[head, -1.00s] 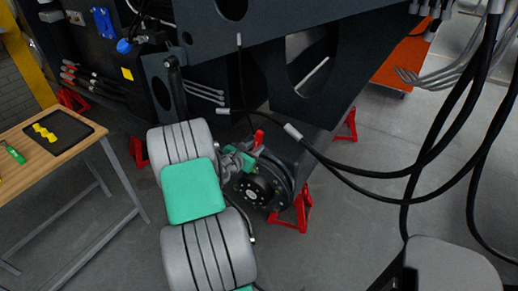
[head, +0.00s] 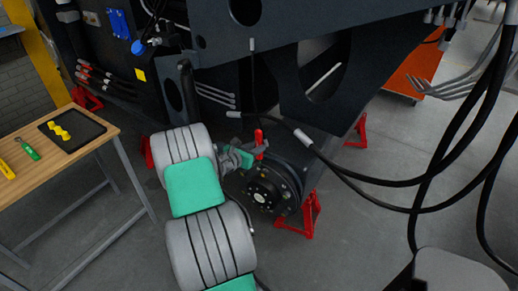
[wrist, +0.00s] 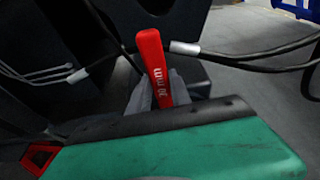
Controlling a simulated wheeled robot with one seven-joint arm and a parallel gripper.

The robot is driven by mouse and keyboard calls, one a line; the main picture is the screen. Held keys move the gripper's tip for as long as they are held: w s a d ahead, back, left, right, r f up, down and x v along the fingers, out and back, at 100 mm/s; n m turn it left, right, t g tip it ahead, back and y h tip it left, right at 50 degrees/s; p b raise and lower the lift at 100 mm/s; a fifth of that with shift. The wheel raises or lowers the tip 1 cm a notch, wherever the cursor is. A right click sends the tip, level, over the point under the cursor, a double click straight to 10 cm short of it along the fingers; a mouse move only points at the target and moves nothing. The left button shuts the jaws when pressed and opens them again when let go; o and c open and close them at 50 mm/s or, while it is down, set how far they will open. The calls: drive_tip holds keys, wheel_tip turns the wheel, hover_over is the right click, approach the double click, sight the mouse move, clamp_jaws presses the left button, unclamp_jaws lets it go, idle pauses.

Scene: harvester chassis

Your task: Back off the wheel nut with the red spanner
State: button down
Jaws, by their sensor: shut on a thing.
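The red spanner (wrist: 156,70) stands nearly upright in the wrist view, its red handle marked "30 mm". My gripper (wrist: 152,97) is shut on it; the grey fingers show on both sides of the handle. In the head view the red spanner (head: 258,138) shows as a small red piece above the wheel hub (head: 265,190), with my gripper (head: 250,152) beside it at the hub's upper left. The hub is a dark disc with a pale centre and several nuts around it. The spanner's working end is hidden, so I cannot tell whether it sits on a nut.
Red stands (head: 310,213) support the dark chassis (head: 300,70) beside the hub. Black hoses (head: 400,180) hang across the right side. A wooden table (head: 60,165) at the left holds a black tray (head: 88,138) and a green-handled tool (head: 29,150). Grey floor is open at right.

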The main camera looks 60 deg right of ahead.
drive_tip(key=shift+w+r, duration=0.2)
drive_tip(key=shift+w+d+f+n+g, duration=0.2)
drive_tip(key=shift+w+n, duration=0.2)
drive_tip(key=shift+w, duration=0.35)
drive_tip(key=shift+w+d+f+n+g, duration=0.1)
drive_tip(key=shift+w+f+n+g, duration=0.1)
drive_tip(key=shift+w+n, duration=0.4)
drive_tip(key=shift+w, duration=0.2)
drive_tip(key=shift+w+d+f+n+g+b, duration=0.1)
drive_tip(key=shift+w+f+n+g+b, duration=0.15)
drive_tip(key=shift+w, duration=0.25)
drive_tip(key=shift+w+d+f+n+b, duration=0.1)
drive_tip(key=shift+w+n+b, duration=0.15)
drive_tip(key=shift+w, duration=0.3)
drive_tip(key=shift+w+d+f+n+g+b, duration=0.1)
drive_tip(key=shift+w+f+n+g+b, duration=0.1)
drive_tip(key=shift+w+b, duration=0.25)
